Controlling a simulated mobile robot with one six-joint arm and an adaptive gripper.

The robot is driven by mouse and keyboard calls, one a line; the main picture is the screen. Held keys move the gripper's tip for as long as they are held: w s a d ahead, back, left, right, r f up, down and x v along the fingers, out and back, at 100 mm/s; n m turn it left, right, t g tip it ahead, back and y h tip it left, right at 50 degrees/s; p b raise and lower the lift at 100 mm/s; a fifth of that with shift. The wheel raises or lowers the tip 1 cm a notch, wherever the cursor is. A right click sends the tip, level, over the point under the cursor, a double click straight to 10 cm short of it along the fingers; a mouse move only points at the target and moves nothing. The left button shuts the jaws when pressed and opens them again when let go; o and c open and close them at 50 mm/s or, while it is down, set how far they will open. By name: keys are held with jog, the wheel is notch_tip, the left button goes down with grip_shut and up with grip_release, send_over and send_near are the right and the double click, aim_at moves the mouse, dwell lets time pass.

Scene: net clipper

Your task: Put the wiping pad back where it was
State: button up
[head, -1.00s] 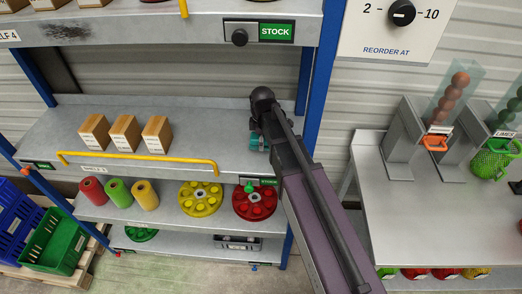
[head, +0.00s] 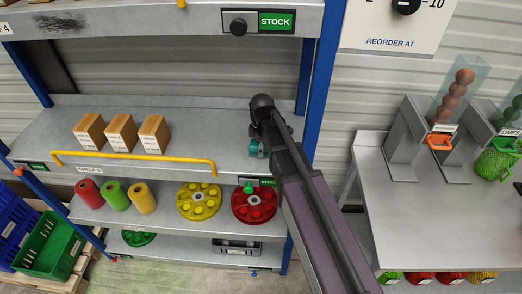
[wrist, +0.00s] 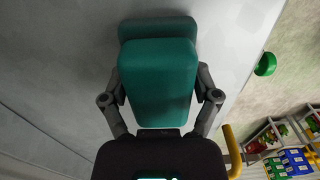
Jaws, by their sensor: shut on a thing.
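The wiping pad (wrist: 160,85) is a teal block with a handle part above a wider base. My gripper (wrist: 160,92) is shut on it, one finger on each side, in the wrist view. In the head view the teal pad (head: 260,149) shows at the right end of the middle shelf (head: 205,150), near the blue post, partly hidden by my arm. The grey shelf surface lies beneath the pad in the wrist view. I cannot tell whether the pad touches it.
Several small cartons (head: 121,133) stand on the left of this shelf behind a yellow rail (head: 135,163). A blue post (head: 312,95) is close on the right. The shelf is clear between cartons and pad. Coloured rolls and wheels sit below. A table (head: 420,215) with dispensers stands right.

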jog(key=shift+f, duration=0.15)
jog(key=o, duration=0.8)
jog(key=shift+r, duration=0.2)
notch_tip(320, 180, up, 12)
jog(key=p, duration=1.2)
jog(key=shift+s, duration=0.1)
dwell(0.9)
